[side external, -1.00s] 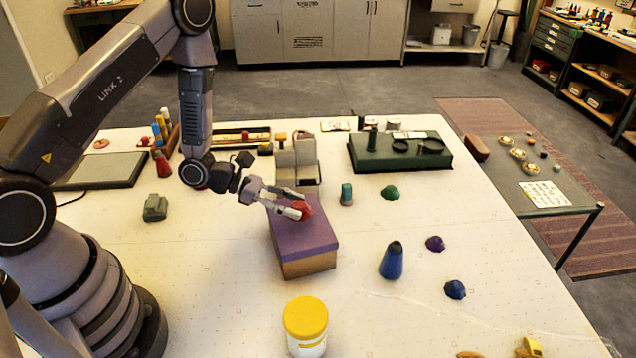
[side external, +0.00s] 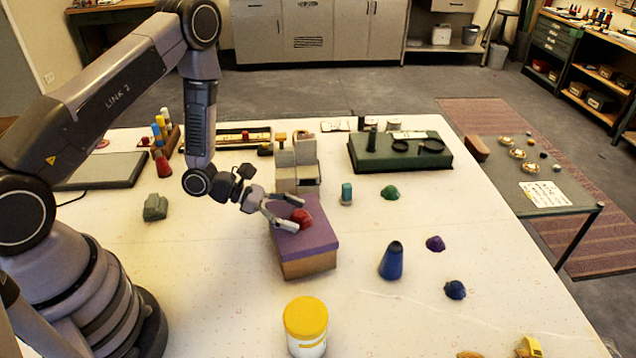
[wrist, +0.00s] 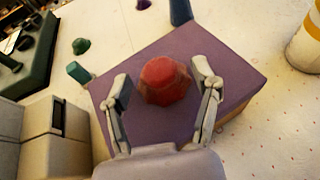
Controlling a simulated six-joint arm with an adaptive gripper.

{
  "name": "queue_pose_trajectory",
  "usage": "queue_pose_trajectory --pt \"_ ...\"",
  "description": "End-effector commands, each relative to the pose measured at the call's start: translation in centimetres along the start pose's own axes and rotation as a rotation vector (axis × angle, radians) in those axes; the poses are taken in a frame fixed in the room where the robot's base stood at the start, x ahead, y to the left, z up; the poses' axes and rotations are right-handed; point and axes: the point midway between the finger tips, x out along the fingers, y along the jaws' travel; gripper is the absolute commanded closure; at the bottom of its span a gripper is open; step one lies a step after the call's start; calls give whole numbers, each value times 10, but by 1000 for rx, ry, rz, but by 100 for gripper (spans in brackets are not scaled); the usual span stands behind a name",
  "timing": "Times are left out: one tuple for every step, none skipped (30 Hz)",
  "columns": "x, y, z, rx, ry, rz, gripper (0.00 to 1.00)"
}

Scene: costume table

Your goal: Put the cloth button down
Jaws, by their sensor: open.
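A red faceted domed piece, which looks like the cloth button (side external: 301,217), rests on the purple top of a box (side external: 306,243). It also shows in the wrist view (wrist: 166,81), near the middle of the purple top (wrist: 225,60). My gripper (side external: 290,217) is open around it. In the wrist view my two fingertips (wrist: 159,76) stand to the left and right of the red piece, with a gap on each side. Its underside is hidden.
A grey block structure (side external: 297,165) stands just behind the box. A teal piece (side external: 346,194), a green dome (side external: 390,192) and a blue cone (side external: 392,261) stand to the right. A yellow-lidded jar (side external: 306,325) is in front.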

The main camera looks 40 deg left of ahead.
Motion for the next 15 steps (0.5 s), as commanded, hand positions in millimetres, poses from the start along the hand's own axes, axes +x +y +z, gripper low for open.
queue_pose_trajectory --pt "0 0 1 0 0 0 38" --pt "-1 0 2 1 0 0 38" --pt "-2 0 4 1 -1 1 38" --pt "-5 1 3 -1 0 2 38" --pt "-8 1 3 -2 1 3 38" --pt "-14 1 3 -2 1 4 38" --pt "-19 2 2 -2 1 5 38" --pt "-25 2 2 -2 1 5 38" --pt "-34 1 3 -3 1 6 38" --pt "-41 2 3 -3 0 7 38" --pt "-48 2 3 -4 1 8 38" --pt "-58 2 3 -3 0 8 38" --pt "-64 2 3 -2 0 7 38" --pt "-71 2 3 -1 0 8 38" --pt "-80 2 3 -2 0 8 38"
